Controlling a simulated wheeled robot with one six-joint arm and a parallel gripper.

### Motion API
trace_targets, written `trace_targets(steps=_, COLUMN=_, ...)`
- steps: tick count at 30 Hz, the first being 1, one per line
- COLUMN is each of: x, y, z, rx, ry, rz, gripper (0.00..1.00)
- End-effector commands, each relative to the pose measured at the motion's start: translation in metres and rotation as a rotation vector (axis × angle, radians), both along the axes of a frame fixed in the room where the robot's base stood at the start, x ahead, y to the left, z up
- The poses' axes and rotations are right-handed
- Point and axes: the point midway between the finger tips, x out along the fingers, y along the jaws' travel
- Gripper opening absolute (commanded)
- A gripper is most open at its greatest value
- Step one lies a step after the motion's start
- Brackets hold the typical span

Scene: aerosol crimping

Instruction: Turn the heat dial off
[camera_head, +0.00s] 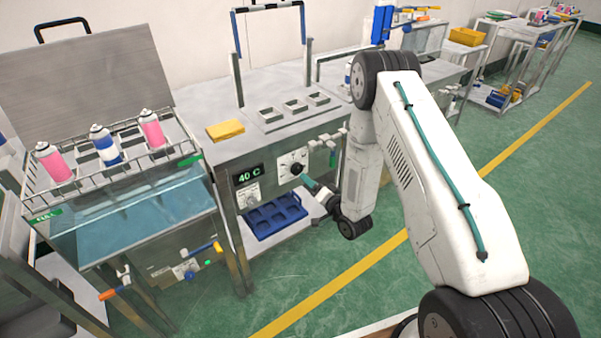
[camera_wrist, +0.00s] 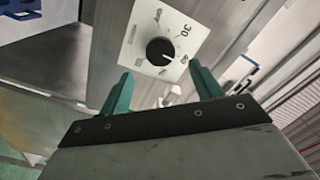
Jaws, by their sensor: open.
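The heat dial is a black round knob (camera_wrist: 160,51) on a white square plate with markings, among them 30 and 40. In the head view the dial (camera_head: 293,168) sits on the front panel of the steel bench, right of a display reading 40 C (camera_head: 249,175). In the wrist view my gripper (camera_wrist: 163,78) is open, its two green fingers apart, below and either side of the knob. It looks short of the knob and not touching it. In the head view the gripper (camera_head: 308,182) points at the dial from the lower right.
A second small white dial plate (camera_head: 252,194) sits under the display. A water tank (camera_head: 140,225) with spray cans in a rack stands at the left. A blue tray (camera_head: 275,217) lies on the shelf below the panel. Small valves (camera_head: 325,143) stick out right of the dial.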

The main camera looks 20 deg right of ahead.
Motion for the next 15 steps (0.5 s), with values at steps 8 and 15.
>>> trace_targets(steps=8, x=0.042, y=0.014, z=0.001, rx=-0.002, ry=-0.003, rz=0.002, gripper=0.64)
trace_targets(steps=15, x=0.065, y=0.022, z=0.001, rx=-0.002, ry=-0.001, rz=0.000, gripper=0.64)
